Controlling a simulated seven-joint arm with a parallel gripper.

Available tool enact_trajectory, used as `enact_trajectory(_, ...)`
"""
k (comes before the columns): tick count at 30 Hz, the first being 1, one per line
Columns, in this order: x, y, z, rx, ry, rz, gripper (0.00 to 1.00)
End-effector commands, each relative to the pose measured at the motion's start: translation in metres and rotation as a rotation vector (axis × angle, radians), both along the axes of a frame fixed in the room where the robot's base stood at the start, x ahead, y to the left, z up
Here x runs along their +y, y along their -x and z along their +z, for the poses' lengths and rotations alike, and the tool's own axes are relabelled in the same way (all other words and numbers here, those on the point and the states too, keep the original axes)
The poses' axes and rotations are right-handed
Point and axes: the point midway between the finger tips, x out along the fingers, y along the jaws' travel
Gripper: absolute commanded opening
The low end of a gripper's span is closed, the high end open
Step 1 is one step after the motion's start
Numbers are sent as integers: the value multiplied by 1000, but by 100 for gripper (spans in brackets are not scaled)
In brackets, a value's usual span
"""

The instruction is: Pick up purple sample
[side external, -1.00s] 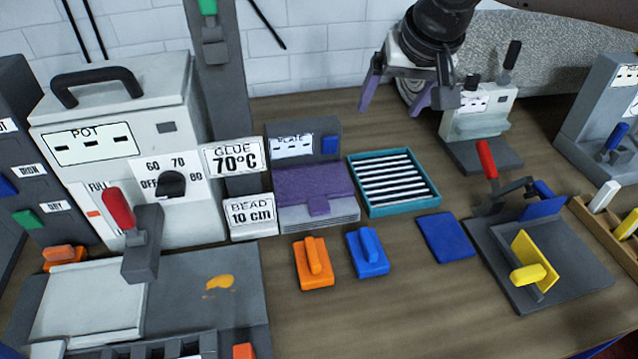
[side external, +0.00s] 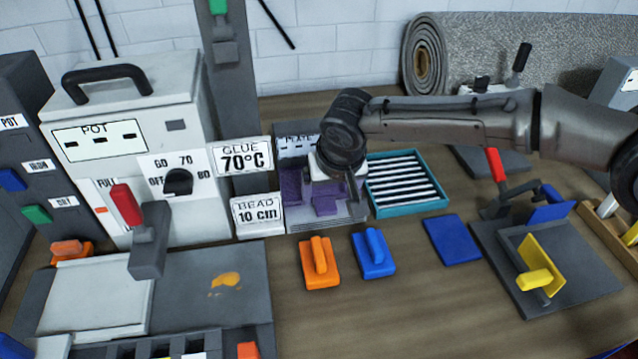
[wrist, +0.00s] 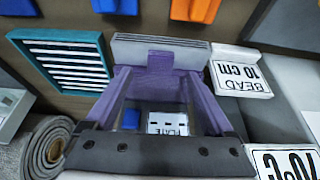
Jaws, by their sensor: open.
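The purple sample (side external: 291,188) lies flat on the grey plate stand, with a small tab at its front edge. In the side view my gripper (side external: 333,193) is over the sample and hides much of it. In the wrist view my gripper (wrist: 158,82) is open, its two purple fingers spread to either side, and the sample's tab (wrist: 160,60) shows between their far ends. The fingers and sample are a similar purple, so I cannot tell whether they touch.
A teal slatted tray (side external: 408,209) stands just right of the plate stand. The glue and bead signs (side external: 257,210) stand close on its left. Orange (side external: 319,264) and blue (side external: 373,255) handled blocks lie in front, with a flat blue piece (side external: 452,240) farther right.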

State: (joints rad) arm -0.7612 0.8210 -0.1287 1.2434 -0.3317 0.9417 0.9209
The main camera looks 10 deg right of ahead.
Motion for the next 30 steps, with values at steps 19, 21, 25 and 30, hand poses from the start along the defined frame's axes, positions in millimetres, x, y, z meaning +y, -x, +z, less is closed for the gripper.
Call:
enact_trajectory(19,1,-27,-45,-2,-2,1,88)
enact_trajectory(21,1,-27,-45,-2,-2,1,86)
enact_trajectory(25,1,-26,-45,-2,-2,1,62)
enact_trajectory(30,1,-26,-45,-1,-2,1,32)
